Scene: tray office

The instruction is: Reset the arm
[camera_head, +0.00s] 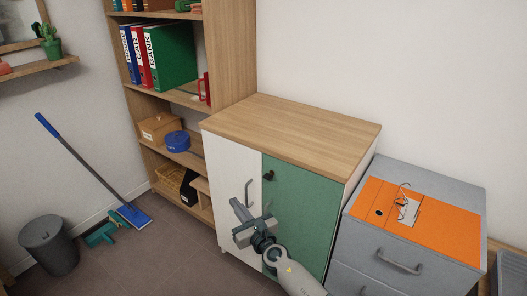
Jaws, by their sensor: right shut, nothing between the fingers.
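My right gripper (251,222) is in the lower middle, in front of the white door (225,165) of a low cabinet. It is shut and empty. My right arm comes in from the bottom edge and covers part of the green door (310,205). A handle (248,192) on the white door shows just above the gripper; I cannot tell whether they touch. Both doors look closed. My left gripper is not in view.
A wooden shelf (233,50) with binders (170,55) stands behind. The cabinet top (295,130) is bare.

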